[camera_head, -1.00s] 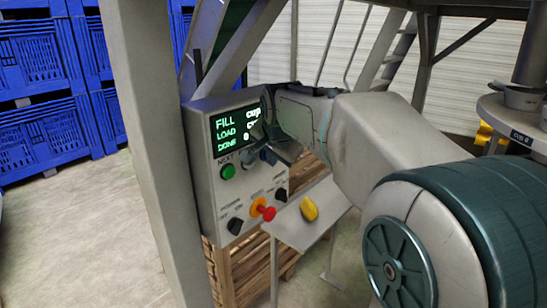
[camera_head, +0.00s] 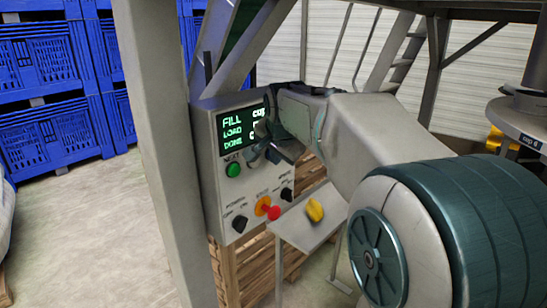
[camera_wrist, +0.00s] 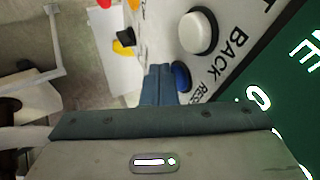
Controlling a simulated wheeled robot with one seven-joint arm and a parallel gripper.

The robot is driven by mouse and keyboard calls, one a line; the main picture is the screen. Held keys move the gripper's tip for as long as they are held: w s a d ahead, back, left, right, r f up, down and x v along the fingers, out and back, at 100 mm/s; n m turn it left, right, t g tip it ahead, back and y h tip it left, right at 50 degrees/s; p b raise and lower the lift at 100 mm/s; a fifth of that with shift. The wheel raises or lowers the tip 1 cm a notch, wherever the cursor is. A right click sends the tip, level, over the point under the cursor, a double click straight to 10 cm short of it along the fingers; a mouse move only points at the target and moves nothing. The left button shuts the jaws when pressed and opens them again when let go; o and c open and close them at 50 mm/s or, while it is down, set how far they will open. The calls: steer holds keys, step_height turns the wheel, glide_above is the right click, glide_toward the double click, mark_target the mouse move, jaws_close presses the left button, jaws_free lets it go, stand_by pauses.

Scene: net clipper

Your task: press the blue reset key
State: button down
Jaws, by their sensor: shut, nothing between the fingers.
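The blue reset key (camera_wrist: 182,76) is a round button on the white panel face in the wrist view, beside partly covered black lettering that begins "RES". My gripper (camera_wrist: 163,72) is shut and empty, with its fingertips right beside the key and overlapping its left edge in that view. I cannot tell whether they touch it. In the head view my gripper (camera_head: 268,143) is in front of the control box (camera_head: 215,200), just below the right part of its screen. It largely hides the blue key there.
A white key (camera_wrist: 198,32) labelled BACK sits beside the blue one. The box also carries a green button (camera_head: 233,170), a red knob (camera_head: 273,212) and black knobs. A small shelf (camera_head: 300,232) with a yellow object (camera_head: 315,210) stands below. A grey post (camera_head: 160,150) rises at left.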

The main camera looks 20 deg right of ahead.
steer(key=s+d+f+v, duration=0.1)
steer(key=d+v, duration=0.1)
steer(key=v, duration=0.9)
steer(key=shift+s+r+b, duration=0.2)
steer(key=shift+s+b, duration=0.25)
steer(key=shift+s, duration=0.05)
steer(key=s+a+f+n+g, duration=0.1)
steer(key=s+f+n, duration=0.2)
steer(key=s+f, duration=0.3)
steer(key=s+a+f+n+g, duration=0.1)
steer(key=s+f+n+g, duration=0.1)
steer(key=s+f, duration=0.5)
steer(key=s+a+f+n+g+y, duration=0.1)
steer(key=s+f+n, duration=0.4)
steer(key=f, duration=0.7)
steer(key=shift+s+a+f+g, duration=0.35)
steer(key=shift+s+a, duration=0.2)
steer(key=shift+s, duration=0.4)
